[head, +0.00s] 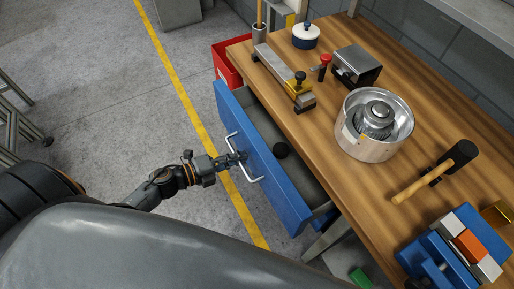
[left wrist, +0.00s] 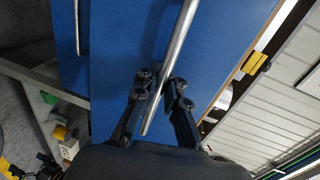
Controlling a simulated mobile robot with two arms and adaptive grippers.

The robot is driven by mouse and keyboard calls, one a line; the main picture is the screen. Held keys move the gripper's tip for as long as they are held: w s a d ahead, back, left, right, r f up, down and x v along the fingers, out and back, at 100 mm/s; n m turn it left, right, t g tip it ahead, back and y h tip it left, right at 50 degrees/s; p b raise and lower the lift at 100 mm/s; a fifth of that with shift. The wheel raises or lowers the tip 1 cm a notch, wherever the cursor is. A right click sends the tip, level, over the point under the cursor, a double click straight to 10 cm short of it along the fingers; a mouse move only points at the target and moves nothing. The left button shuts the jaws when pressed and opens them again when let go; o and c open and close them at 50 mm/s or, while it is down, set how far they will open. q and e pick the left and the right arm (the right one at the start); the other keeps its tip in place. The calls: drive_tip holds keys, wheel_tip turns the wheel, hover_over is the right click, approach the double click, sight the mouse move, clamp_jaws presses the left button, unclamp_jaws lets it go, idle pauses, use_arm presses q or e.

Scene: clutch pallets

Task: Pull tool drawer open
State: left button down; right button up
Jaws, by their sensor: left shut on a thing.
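The blue tool drawer (head: 262,160) stands pulled out from under the wooden workbench, with its inside showing. A dark round object (head: 281,150) lies in it. A silver bar handle (head: 241,158) is on the drawer front; it also shows in the left wrist view (left wrist: 177,50). My left gripper (head: 238,158) is shut on the handle, and its fingers (left wrist: 162,90) sit on both sides of the bar in the left wrist view. My right gripper is not in view.
The wooden workbench (head: 400,215) carries a metal clutch housing (head: 373,125), a mallet (head: 440,172), a blue vise (head: 450,250) and a lidded pot (head: 306,36). A red bin (head: 228,64) stands beyond the drawer. The floor left of the drawer is clear.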

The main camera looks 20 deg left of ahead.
use_arm(q)
drive_tip(key=f+v, duration=0.3)
drive_tip(key=v, duration=1.2)
drive_tip(key=shift+s+a, duration=0.2)
drive_tip(key=shift+s, duration=0.05)
drive_tip(key=c, duration=1.4)
unclamp_jaws()
drive_tip(key=shift+f, duration=0.1)
drive_tip(key=v, duration=1.2)
drive_tip(key=shift+s, duration=0.1)
